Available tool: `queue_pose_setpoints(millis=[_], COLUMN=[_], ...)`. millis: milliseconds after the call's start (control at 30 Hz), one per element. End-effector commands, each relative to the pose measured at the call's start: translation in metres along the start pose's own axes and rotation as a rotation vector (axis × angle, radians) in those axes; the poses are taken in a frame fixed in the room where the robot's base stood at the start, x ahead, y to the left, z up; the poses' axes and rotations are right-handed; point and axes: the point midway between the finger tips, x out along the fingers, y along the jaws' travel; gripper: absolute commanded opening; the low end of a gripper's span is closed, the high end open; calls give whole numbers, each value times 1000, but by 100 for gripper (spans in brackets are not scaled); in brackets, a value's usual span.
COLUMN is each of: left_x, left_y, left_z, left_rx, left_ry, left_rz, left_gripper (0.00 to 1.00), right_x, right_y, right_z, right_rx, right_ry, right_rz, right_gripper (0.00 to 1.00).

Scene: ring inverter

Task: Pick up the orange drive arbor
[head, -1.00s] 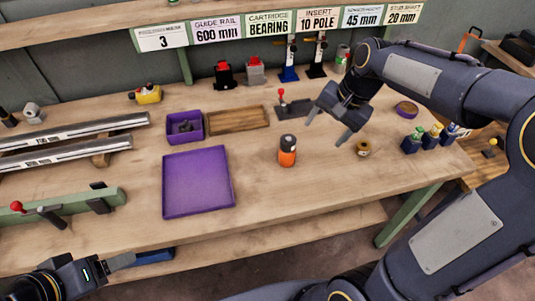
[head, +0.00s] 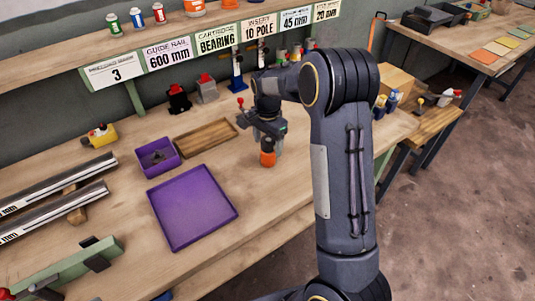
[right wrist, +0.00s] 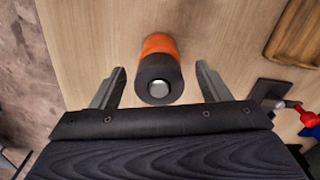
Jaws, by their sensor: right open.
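The orange drive arbor (head: 267,158) stands upright on the workbench, to the right of the purple tray. In the right wrist view the arbor (right wrist: 159,70) shows its dark top with a bright round end and its orange body. In the right wrist view my right gripper (right wrist: 160,88) is open, with one finger on each side of the arbor and a gap on both sides. My left gripper is out of view.
A flat purple tray (head: 160,213) lies left of the arbor. Behind it are a small purple bin (head: 145,167) and a wooden tray (head: 190,150). A red-knobbed fixture (right wrist: 308,117) is close to the gripper's right side in the wrist view.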

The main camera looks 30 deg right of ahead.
Motion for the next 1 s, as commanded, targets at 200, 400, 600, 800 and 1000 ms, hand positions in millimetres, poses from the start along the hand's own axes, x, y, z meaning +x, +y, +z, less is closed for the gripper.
queue_pose_setpoints(millis=[200,400,600,800,1000], left_x=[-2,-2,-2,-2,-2], left_y=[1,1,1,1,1], left_z=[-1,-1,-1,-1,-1], left_rx=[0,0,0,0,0], left_ry=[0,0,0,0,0], left_rz=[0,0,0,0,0], left_gripper=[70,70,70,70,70], right_x=[23,24,24,23,22], right_y=[1,1,1,1,0], right_z=[0,0,0,0,0], right_rx=[1,1,0,0,0], right_ry=[0,1,1,1,2], right_rz=[1,0,0,0,-3], right_gripper=[70,70,48,21,9])
